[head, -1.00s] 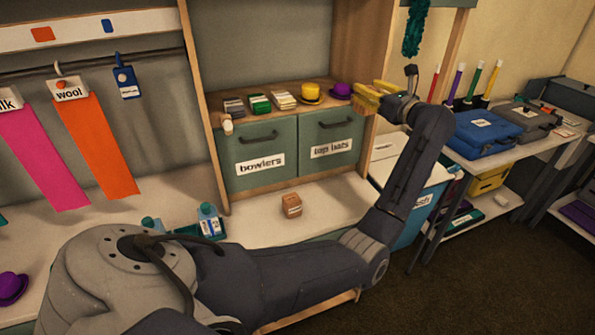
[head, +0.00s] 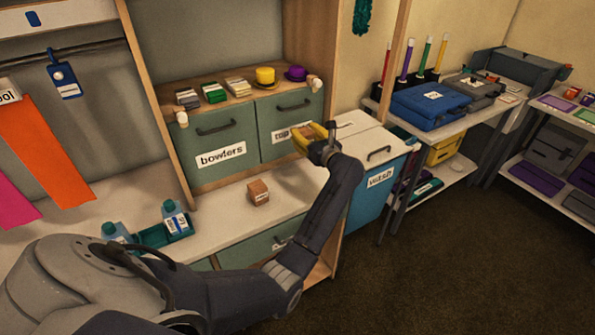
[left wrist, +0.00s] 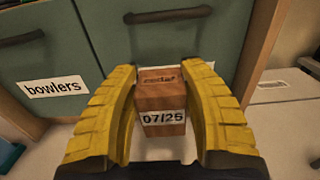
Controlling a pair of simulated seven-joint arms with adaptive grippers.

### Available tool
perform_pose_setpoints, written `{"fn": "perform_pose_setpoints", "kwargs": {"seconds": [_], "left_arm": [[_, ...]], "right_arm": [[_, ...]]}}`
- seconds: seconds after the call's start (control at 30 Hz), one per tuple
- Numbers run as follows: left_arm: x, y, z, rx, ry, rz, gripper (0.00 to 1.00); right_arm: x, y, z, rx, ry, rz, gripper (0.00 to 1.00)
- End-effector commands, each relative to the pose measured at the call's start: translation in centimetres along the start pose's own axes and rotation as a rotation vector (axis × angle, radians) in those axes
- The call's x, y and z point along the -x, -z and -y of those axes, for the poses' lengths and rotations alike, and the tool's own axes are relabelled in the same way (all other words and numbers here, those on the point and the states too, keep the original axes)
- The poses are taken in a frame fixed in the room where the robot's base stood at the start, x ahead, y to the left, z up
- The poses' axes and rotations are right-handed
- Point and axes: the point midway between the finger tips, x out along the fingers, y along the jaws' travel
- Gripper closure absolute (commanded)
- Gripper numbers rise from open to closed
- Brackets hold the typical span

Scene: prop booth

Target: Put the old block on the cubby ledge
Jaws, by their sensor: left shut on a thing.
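My left gripper (head: 311,138) has yellow fingers and is shut on a brown block (left wrist: 161,95) with a white "07/25" label. The block sits between the fingers in the left wrist view, in front of the green drawers. In the head view the fingers partly hide it, and the gripper covers part of the "top hats" label. A second brown block (head: 258,191) rests on the pale lower counter; its label is too small to read. The wooden cubby ledge (head: 181,85) runs above the drawers, higher than my gripper. My right gripper is not in view.
The ledge holds small stacks in grey, green and cream, a yellow hat (head: 265,76), a purple hat (head: 295,73) and pale cylinders at both ends. Teal bottles (head: 175,218) stand on the counter's left. A blue bin (head: 374,190) stands right of the cubby.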

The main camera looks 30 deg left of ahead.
Motion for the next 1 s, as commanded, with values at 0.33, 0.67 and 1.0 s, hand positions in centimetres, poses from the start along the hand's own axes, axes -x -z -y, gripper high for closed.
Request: {"fn": "perform_pose_setpoints", "kwargs": {"seconds": [0.33, 0.67, 1.0], "left_arm": [[-0.1, 7.6, 0.0, -0.005, -0.001, 0.001, 0.87], [0.0, 11.0, 0.0, -0.001, 0.0, 0.001, 0.87], [-0.1, 14.0, 0.0, -0.002, 0.0, 0.002, 0.87]], "right_arm": [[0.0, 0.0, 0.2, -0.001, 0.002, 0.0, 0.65], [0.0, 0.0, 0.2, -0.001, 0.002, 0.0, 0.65], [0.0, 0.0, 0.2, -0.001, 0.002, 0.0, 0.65]]}}
